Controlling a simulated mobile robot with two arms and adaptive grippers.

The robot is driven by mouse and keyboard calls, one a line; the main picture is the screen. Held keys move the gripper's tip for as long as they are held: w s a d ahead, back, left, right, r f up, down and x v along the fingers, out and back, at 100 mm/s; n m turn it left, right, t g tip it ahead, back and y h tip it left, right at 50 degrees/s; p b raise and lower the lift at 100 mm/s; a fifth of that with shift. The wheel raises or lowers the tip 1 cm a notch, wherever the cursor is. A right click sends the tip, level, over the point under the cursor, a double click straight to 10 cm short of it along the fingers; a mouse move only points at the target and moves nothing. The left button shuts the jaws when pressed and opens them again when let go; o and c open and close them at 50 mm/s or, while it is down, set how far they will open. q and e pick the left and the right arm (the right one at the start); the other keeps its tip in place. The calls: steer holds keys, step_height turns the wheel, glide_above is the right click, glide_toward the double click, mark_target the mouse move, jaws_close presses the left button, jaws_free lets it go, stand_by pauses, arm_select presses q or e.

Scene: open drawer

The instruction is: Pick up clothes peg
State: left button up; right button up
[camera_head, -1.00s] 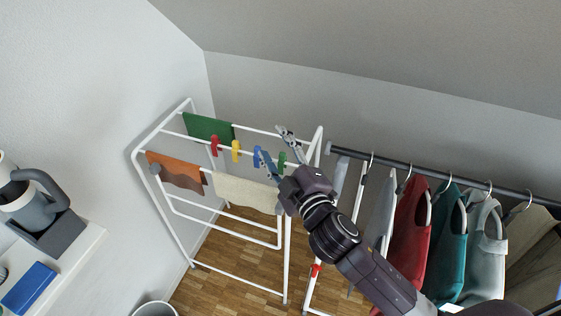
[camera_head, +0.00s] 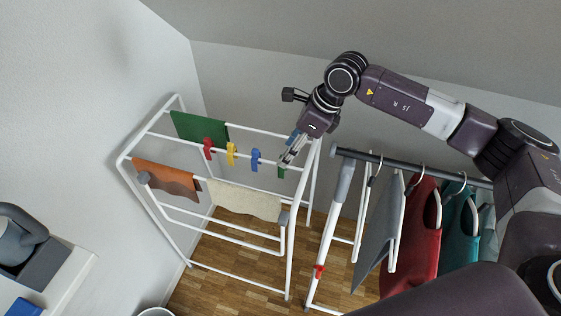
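Several clothes pegs are clipped on a bar of the white drying rack. They are a red peg (camera_head: 208,148), a yellow peg (camera_head: 231,154), a blue peg (camera_head: 255,160) and a green peg (camera_head: 281,171). My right gripper (camera_head: 288,152) comes in from the right and points down and left. Its fingers look apart, with the lower fingertip just above the green peg and overlapping its top in the view. I cannot tell whether they touch. The gripper looks empty. My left gripper is not in view.
The drying rack (camera_head: 145,188) carries a green cloth (camera_head: 199,129), an orange-brown cloth (camera_head: 167,178) and a cream cloth (camera_head: 243,201). A clothes rail (camera_head: 400,165) with hanging garments stands to the right. A white shelf (camera_head: 72,278) is at the lower left.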

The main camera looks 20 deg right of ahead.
steer(key=shift+w+d+f+h, duration=0.1)
steer(key=shift+d+f+h, duration=0.1)
steer(key=shift+d+h, duration=0.15)
steer(key=p+x, duration=0.3)
steer(key=x, duration=0.3)
steer(key=shift+w+d+f, duration=0.1)
steer(key=shift+w+d, duration=0.05)
steer(key=shift+w, duration=0.05)
steer(key=shift+w+f, duration=0.15)
steer(key=shift+f, duration=0.35)
steer(key=c, duration=0.9)
